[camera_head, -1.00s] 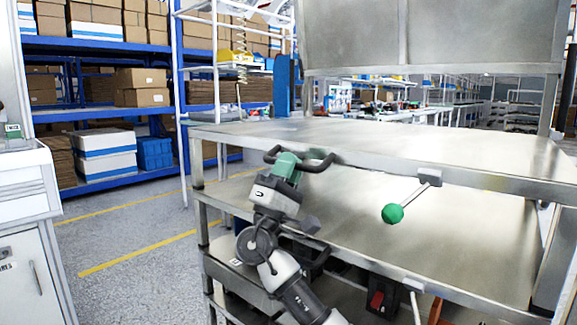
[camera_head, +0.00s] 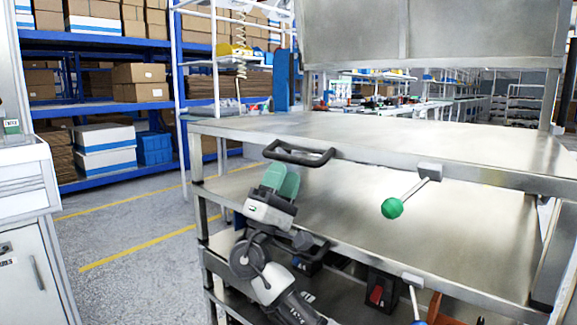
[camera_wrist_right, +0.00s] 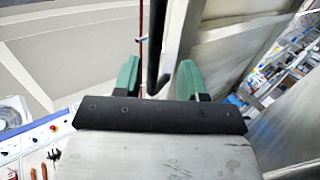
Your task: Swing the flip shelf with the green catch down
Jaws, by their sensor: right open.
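The flip shelf with the green catch is the upper metal shelf (camera_head: 400,138), and it lies about level. A black bar handle (camera_head: 298,152) is on its front edge. The green ball catch (camera_head: 392,208) hangs on a short rod from a bracket on that edge, right of the handle. My right gripper (camera_head: 279,180) has green fingers and is open and empty, just below and in front of the handle. In the right wrist view a dark bar, likely the handle, shows between the open fingers (camera_wrist_right: 158,80). My left gripper is not in view.
A second metal shelf (camera_head: 345,220) lies below, with its own black handle (camera_head: 310,248) and a blue ball catch (camera_head: 417,322). A white cabinet (camera_head: 30,215) stands at the left. Blue racks with boxes stand behind. The floor between is clear.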

